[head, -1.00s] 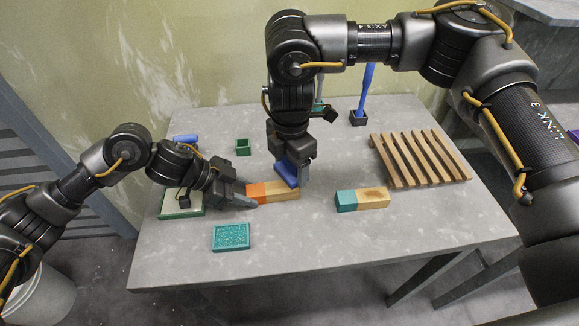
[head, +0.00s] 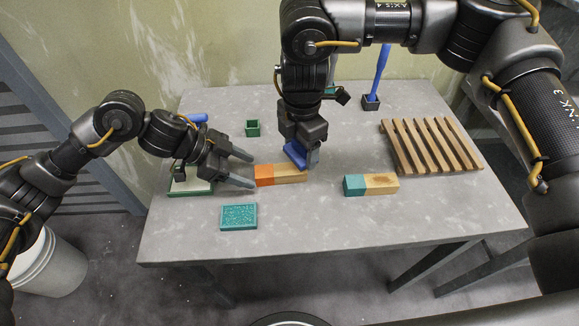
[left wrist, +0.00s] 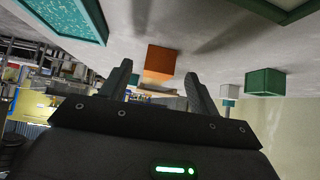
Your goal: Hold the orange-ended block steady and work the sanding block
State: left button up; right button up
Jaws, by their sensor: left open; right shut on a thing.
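The orange-ended block (head: 290,174) lies on the table, its orange end to the left and bare wood to the right. My left gripper (head: 251,171) is open just left of the orange end, fingers spread apart. In the left wrist view the orange end (left wrist: 159,62) shows between and beyond the fingertips (left wrist: 157,72). My right gripper (head: 306,158) is shut on the blue sanding block (head: 294,153), which is at the back edge of the wooden part. Whether it touches the wood cannot be told.
A teal-ended block (head: 371,185) lies to the right, a teal textured pad (head: 238,217) in front. A slatted wooden rack (head: 430,146) stands at right. A small green cup (head: 253,128) and a blue-handled tool in a holder (head: 371,102) stand behind. The front right table is clear.

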pick_arm(q)
jog(key=v, duration=0.8)
jog(key=shift+a+r, duration=0.2)
dwell(1.0)
